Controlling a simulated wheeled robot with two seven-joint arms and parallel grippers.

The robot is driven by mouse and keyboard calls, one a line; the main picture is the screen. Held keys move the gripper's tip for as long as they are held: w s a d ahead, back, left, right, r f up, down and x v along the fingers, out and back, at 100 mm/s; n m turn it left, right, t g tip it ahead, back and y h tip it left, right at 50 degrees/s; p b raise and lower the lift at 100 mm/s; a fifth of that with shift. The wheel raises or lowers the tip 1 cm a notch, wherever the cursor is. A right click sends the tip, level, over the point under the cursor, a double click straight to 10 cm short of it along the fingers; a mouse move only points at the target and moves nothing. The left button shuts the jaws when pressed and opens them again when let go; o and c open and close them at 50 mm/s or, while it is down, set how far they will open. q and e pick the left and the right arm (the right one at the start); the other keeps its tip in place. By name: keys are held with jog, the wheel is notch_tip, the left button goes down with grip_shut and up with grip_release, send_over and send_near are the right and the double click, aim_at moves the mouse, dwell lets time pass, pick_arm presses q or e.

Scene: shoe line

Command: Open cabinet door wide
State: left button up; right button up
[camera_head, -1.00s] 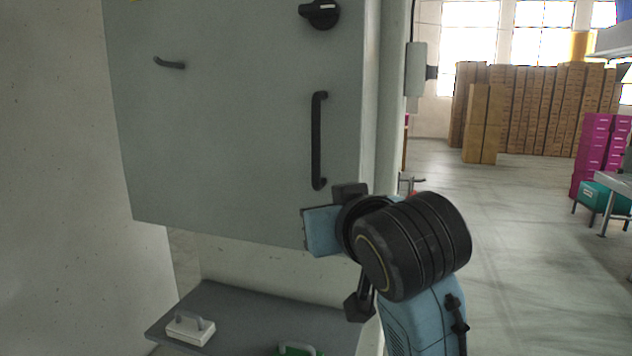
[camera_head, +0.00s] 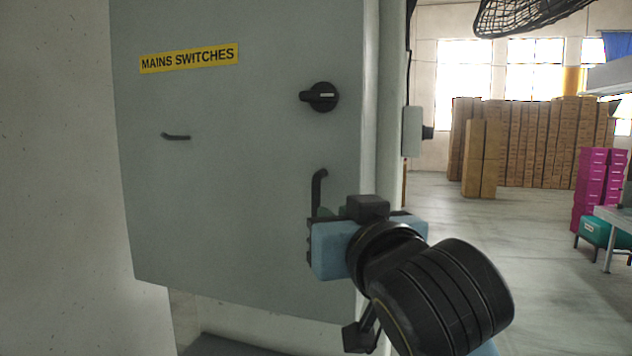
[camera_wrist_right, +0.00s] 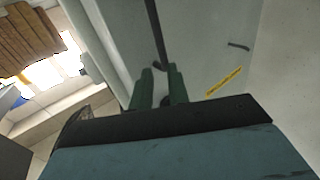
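The grey cabinet door (camera_head: 230,160) fills the middle of the head view and looks shut, with no gap seen. It has a yellow "MAINS SWITCHES" label (camera_head: 189,58), a black rotary knob (camera_head: 320,96) and a long black vertical handle (camera_head: 318,188), whose lower part is hidden behind my right gripper (camera_head: 326,212). In the right wrist view, my right gripper's green fingers (camera_wrist_right: 160,75) are apart, and the handle (camera_wrist_right: 155,30) lines up with the gap between them. Contact with the handle cannot be told. My left gripper is not in view.
A small black handle (camera_head: 176,137) sits on the door's left part. A pale wall (camera_head: 55,180) stands close on the left. Open floor (camera_head: 500,260) lies to the right, with stacked brown boxes (camera_head: 530,145) and pink boxes (camera_head: 592,190) far behind.

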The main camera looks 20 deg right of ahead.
aim_at(317, 203)
jog(key=w+p, duration=0.7)
jog(key=w, duration=0.1)
jog(key=shift+w+a+f+p, duration=0.1)
jog(key=shift+w+p, duration=0.25)
jog(key=shift+w, duration=0.35)
grip_shut()
